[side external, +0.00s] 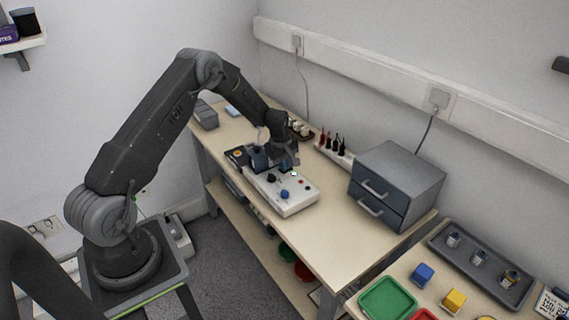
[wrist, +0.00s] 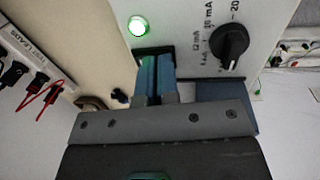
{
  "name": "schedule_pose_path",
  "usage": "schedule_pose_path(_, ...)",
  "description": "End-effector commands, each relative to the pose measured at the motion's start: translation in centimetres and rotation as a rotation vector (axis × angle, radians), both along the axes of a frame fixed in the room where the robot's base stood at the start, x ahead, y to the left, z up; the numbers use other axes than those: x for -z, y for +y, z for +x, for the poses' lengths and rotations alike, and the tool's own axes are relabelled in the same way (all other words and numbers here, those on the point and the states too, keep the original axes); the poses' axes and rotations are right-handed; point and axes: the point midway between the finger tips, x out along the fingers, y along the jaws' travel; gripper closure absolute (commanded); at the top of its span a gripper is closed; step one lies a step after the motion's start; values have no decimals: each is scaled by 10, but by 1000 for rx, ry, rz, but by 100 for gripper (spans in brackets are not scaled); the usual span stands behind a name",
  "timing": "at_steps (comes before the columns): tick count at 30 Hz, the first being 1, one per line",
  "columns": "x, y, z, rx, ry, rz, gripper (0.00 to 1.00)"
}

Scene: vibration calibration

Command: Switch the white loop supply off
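The white loop supply (side external: 290,200) lies on the bench, with a blue knob, a black knob and red and black sockets on its top. Its green lamp (side external: 295,173) is lit, and the lamp also glows in the wrist view (wrist: 138,26). The black range knob (wrist: 229,41) with mA markings is to the right there. My gripper (wrist: 156,72) is over the supply's panel near the lamp. Its blue fingertips are close together with a thin dark gap, and I see nothing held. A dark patch shows at the tips; the switch itself cannot be made out.
A rack of red and black leads (side external: 333,146) stands behind the supply and also shows in the wrist view (wrist: 30,70). A grey drawer unit (side external: 396,184) stands to the right. The bench front right of the supply is clear.

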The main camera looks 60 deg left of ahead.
Motion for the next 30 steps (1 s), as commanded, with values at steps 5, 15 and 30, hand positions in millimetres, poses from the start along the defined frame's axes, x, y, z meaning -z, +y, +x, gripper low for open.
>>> schedule_pose_path(5,-11,0,-1,0,0,0,100)
schedule_pose_path(15,-83,1,-10,0,-3,2,100)
schedule_pose_path(30,-139,0,-17,-1,1,0,100)
